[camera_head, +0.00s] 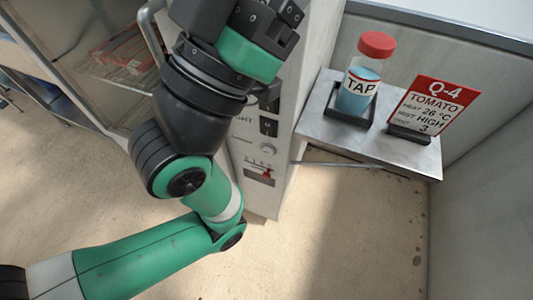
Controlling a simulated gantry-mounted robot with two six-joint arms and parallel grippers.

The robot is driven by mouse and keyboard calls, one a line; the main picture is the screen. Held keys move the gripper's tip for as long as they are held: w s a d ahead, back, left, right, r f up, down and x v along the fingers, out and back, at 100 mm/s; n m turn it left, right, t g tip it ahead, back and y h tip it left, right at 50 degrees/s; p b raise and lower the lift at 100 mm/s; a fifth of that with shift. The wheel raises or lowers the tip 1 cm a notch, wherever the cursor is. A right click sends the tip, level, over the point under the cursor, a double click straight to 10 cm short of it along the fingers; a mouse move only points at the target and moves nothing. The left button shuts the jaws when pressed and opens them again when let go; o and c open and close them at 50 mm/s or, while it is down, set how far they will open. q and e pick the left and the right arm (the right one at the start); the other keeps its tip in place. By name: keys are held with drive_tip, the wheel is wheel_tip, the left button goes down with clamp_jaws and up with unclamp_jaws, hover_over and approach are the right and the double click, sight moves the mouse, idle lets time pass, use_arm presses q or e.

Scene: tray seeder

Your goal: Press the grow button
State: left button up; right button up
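The control panel (279,163) is on the narrow light face of a cabinet in the middle of the head view. It carries a black rocker switch (268,127), a round knob (267,149) and a slot with a red lever (265,173). A label beside the switch is partly covered by my arm. I cannot make out a grow button; the upper panel is hidden behind my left arm. My green and black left arm comes in from the left and reaches up across the panel to the top edge. Its fingertips do not show. My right gripper is not in view.
A metal shelf (415,157) juts out right of the panel. It holds a red-capped TAP bottle (358,92) in a black holder and a red and white Q-4 TOMATO card (432,106) in a stand. A glass-fronted chamber (85,85) is at left. Beige floor lies below.

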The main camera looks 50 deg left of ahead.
use_arm(q)
drive_tip(key=shift+c, duration=0.3)
clamp_jaws()
idle(1.6)
